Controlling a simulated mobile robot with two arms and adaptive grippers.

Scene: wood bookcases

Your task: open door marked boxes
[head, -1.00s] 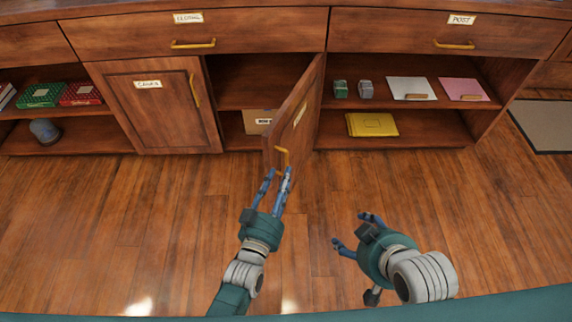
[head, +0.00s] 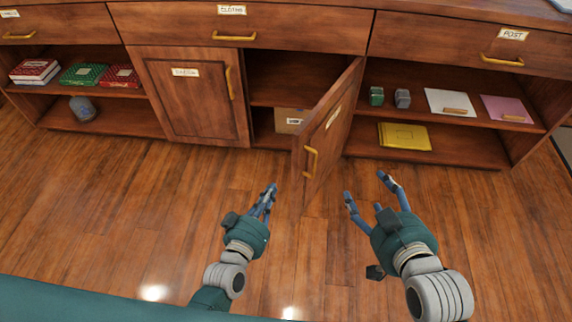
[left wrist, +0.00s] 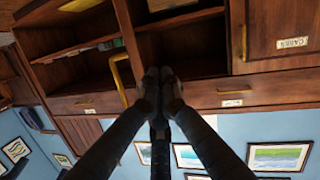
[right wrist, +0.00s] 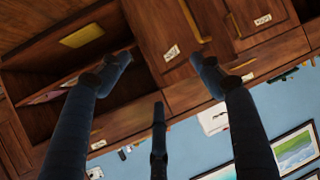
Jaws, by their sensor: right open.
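The middle cabinet door (head: 325,140) stands ajar, swung out toward me, with a yellow handle (head: 311,160). Its label (head: 333,117) is too slanted to read in the head view; the door also shows in the right wrist view (right wrist: 160,30). A cardboard box (head: 288,121) with a white label is partly visible inside on the lower level. My left gripper (head: 270,190) is left of and below the handle, apart from it, its fingertips together and empty. My right gripper (head: 367,186) is open and empty, to the right of the door's lower edge.
A shut door (head: 190,95) with its own label and handle is to the left. Drawers marked CLOTHS (head: 300,27) and POST (head: 430,42) are above. Open shelves on the right hold a yellow folder (head: 404,136) and papers. The floor before the cabinets is clear.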

